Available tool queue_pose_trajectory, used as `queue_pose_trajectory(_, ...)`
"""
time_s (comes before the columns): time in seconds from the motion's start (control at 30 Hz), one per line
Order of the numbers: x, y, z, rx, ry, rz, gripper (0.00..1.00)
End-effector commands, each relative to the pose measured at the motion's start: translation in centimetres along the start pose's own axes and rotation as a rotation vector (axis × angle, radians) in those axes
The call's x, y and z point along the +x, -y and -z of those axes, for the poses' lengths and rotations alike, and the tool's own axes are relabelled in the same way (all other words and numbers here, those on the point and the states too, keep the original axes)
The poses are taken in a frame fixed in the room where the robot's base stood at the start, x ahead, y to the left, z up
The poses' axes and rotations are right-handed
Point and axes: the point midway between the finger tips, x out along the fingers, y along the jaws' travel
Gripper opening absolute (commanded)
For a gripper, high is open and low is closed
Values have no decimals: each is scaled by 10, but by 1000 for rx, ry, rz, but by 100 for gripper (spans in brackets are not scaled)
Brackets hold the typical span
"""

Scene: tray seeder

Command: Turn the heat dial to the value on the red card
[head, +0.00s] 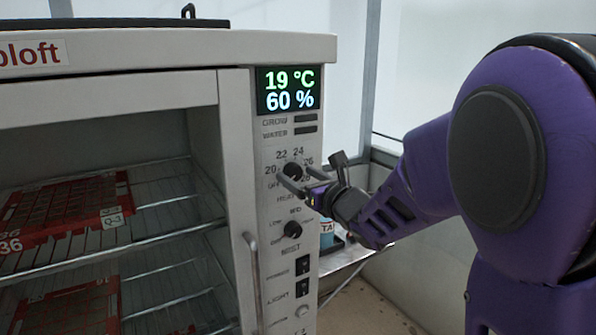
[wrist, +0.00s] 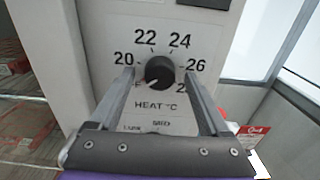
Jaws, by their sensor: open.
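The heat dial (head: 292,172) is a round black knob on the cabinet's front panel. It also shows in the wrist view (wrist: 160,71), above the label "HEAT °C", with marks 20, 22, 24, 26 and a partly hidden number around it. Its pale pointer mark appears to point to the lower left, below 20, near a partly hidden label. My gripper (wrist: 159,76) is open, one finger on each side of the dial; I cannot tell whether they touch it. A red card (wrist: 256,134) with white script shows at the lower right; no value is readable on it.
The display (head: 289,90) reads 19 °C and 60 %. A second black knob (head: 292,230) and switches (head: 303,265) sit below the dial. A vertical handle (head: 254,280) is left of the panel. Red trays (head: 112,218) lie on wire shelves. A side shelf stands at right.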

Motion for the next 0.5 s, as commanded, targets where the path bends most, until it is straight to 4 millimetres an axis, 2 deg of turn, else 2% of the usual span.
queue_pose_trajectory(0.33,0,0,0,0,0,0,80)
queue_pose_trajectory(0.37,0,0,0,0,0,0,77)
queue_pose_trajectory(0.5,0,0,0,0,0,0,52)
